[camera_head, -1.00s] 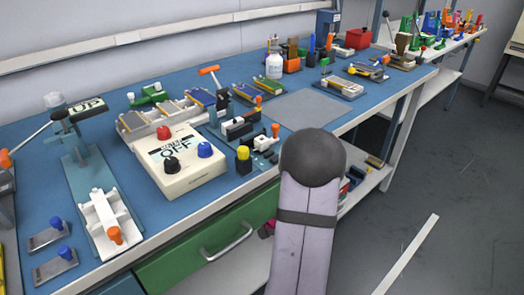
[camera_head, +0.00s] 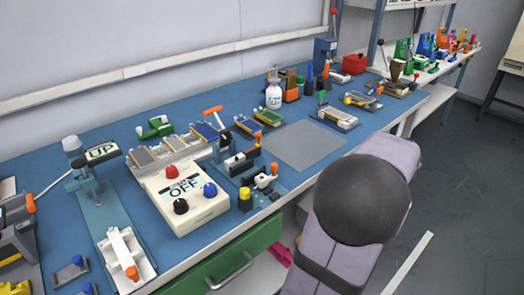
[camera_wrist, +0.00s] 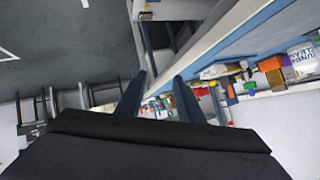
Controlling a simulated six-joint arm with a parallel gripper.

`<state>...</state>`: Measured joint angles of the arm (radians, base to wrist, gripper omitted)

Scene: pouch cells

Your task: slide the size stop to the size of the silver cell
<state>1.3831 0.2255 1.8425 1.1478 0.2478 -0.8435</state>
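Several flat pouch cells lie on a pale rack (camera_head: 178,152) behind the white OFF box (camera_head: 188,208) in the head view. I cannot tell which cell is the silver one. A blue-based fixture (camera_head: 245,165) with black and white blocks and orange and yellow knobs stands right of the box. A white slotted holder (camera_head: 118,247) with an orange knob sits at the front left. I cannot tell for certain which knobbed part is the size stop. My gripper (camera_wrist: 158,88) shows only in the wrist view, its two dark fingers apart with nothing between them, away from these things.
A bare grey mat (camera_head: 310,146) lies mid-bench. Behind it stand a white bottle (camera_head: 274,94) and an orange holder (camera_head: 291,93). A lever press with an UP sign (camera_head: 103,152) stands at left. A green drawer (camera_head: 232,262) is under the front edge.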

